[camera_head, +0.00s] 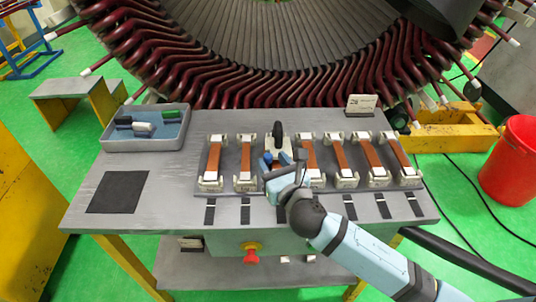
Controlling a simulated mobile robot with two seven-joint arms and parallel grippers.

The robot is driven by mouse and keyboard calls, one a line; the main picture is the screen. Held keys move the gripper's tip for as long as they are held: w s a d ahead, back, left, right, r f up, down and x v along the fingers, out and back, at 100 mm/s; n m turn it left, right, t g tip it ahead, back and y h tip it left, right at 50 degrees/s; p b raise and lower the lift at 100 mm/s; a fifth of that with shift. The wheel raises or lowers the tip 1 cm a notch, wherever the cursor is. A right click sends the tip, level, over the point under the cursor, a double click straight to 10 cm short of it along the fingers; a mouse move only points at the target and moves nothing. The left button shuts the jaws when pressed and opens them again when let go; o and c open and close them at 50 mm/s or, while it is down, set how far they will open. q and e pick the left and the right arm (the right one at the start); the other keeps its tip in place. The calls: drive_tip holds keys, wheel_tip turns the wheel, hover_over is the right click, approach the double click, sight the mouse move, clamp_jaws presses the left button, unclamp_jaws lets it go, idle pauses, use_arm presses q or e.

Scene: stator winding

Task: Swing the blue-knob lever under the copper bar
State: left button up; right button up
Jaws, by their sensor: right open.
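A row of pale clamp fixtures with copper bars, such as the copper bar (212,162) at the left end, stands on a grey plate on the bench. My right gripper (279,173) is over the near end of the third fixture from the left and is open. A blue knob (285,158) shows right at its fingertips; whether the fingers touch it cannot be told. The lever and the copper bar there are mostly hidden behind my gripper. A black upright handle (277,130) stands at the far end of this fixture. My left gripper is not in view.
A grey-blue tray (104,143) with black, white and green pieces stands at the back left. A dark mat (118,192) lies bare on the left. Neighbouring fixtures stand close on both sides of my gripper. The large stator (240,95) rises behind the bench.

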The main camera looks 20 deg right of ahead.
sight(270, 159)
drive_tip(key=shift+w+a, duration=0.15)
drive_tip(key=shift+w, duration=1.35)
drive_tip(key=shift+c, duration=0.2)
drive_tip(key=c, duration=0.8)
drive_tip(key=shift+c, duration=0.2)
